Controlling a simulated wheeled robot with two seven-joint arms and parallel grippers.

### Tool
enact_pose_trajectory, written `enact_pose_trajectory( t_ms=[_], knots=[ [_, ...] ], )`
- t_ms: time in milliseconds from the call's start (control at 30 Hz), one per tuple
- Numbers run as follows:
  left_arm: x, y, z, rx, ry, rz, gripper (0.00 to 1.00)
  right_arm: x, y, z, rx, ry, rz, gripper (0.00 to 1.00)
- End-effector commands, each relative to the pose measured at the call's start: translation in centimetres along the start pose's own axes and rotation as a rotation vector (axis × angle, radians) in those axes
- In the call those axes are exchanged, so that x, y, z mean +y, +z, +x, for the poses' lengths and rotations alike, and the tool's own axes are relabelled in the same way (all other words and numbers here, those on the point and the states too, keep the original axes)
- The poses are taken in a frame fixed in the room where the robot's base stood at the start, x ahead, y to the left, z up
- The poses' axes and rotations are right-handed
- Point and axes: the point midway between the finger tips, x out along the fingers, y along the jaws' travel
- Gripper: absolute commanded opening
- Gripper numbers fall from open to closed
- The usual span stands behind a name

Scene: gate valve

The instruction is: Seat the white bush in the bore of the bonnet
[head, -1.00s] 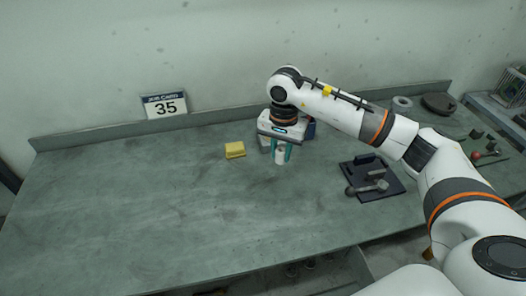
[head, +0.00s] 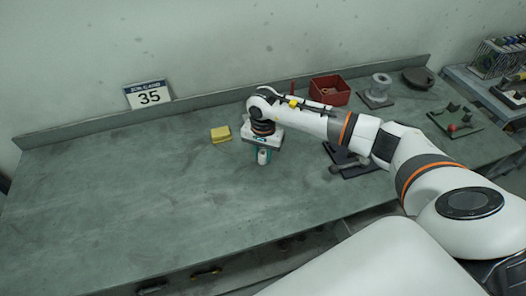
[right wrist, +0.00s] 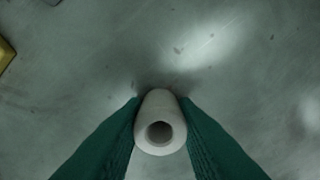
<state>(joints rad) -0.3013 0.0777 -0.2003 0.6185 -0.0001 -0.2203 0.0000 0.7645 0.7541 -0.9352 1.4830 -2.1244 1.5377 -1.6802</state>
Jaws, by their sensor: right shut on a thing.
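My right gripper (head: 264,156) is shut on the white bush (head: 262,157) above the bare bench, to the right of a yellow block. In the right wrist view the bush (right wrist: 160,128) sits between the two green fingers, its round hole facing the camera. A grey flanged piece (head: 379,82), which looks like the bonnet, stands on a dark plate at the back right of the bench. It is well apart from the bush. Its bore is too small to make out clearly. My left gripper is not in view.
The yellow block (head: 220,134) lies close to my gripper. A red bin (head: 330,90) stands behind my right arm. A dark plate with grey parts (head: 352,165) is partly hidden under the arm. A dark round piece (head: 418,78) lies far right. The left of the bench (head: 120,190) is clear.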

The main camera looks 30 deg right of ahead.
Motion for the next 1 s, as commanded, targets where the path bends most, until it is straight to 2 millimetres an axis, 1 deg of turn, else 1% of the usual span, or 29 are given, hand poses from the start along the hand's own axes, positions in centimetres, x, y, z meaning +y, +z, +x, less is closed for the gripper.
enact_pose_trajectory(
  t_ms=[233,267,300,367,633,733,767,867,1000],
  knots=[
    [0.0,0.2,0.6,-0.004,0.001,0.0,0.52,0.0,0.0,0.5,0.0,0.0,0.0,0.04],
    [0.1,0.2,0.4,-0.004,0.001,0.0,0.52,0.0,0.0,0.3,0.0,0.0,0.0,0.31],
    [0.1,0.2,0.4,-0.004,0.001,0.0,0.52,0.0,0.0,0.3,0.0,0.0,0.0,0.37],
    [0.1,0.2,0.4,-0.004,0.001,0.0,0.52,0.0,0.0,0.3,0.0,0.0,0.0,0.47],
    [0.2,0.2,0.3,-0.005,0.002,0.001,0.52,0.0,0.0,0.2,0.0,0.0,0.0,0.48],
    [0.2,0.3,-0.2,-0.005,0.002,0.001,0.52,0.0,0.0,-0.3,0.001,0.0,0.0,0.48],
    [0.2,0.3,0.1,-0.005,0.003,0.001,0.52,0.0,0.0,-0.4,-0.001,0.001,0.0,0.48],
    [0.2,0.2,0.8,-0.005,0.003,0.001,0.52,0.1,0.1,-1.7,-0.004,0.004,-0.001,0.48],
    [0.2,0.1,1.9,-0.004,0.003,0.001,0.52,0.1,0.1,-4.7,-0.005,0.005,-0.001,0.48]
  ],
)
